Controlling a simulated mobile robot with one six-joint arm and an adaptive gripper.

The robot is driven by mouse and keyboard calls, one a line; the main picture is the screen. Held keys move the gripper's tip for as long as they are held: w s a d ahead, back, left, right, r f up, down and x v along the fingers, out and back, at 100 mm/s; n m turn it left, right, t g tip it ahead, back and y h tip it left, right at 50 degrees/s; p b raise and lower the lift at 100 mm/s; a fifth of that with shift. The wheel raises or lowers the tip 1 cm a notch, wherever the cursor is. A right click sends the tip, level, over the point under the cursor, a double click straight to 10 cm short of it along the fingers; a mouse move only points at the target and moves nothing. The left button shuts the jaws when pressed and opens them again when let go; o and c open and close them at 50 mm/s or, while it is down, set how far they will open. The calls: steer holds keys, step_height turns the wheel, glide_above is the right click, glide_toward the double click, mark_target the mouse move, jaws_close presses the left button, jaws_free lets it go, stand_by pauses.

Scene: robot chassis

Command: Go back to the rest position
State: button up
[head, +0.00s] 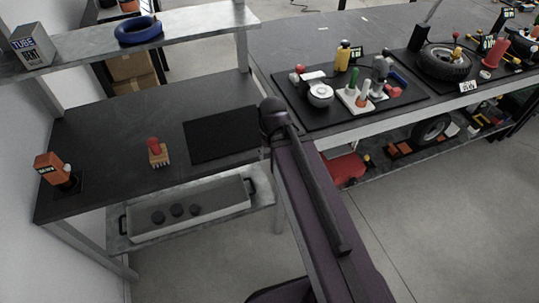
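My gripper is not visible in the head view. A long dark purple part with a black bar along it rises from the bottom centre to the middle of the picture and looks like part of my own body. It hides some of the floor and part of the benches' edges behind it. No fingers show, so I cannot see whether anything is held.
A left bench (100,130) carries an orange device (49,168), a red-topped block (157,152) and a black mat (222,134). A shelf (190,22) holds a blue ring (139,31). The right bench holds tools and a tyre (443,64). Floor (440,215) is clear at lower right.

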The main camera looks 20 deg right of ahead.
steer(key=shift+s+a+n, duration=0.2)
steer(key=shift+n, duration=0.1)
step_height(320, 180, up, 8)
steer(key=p, duration=0.8)
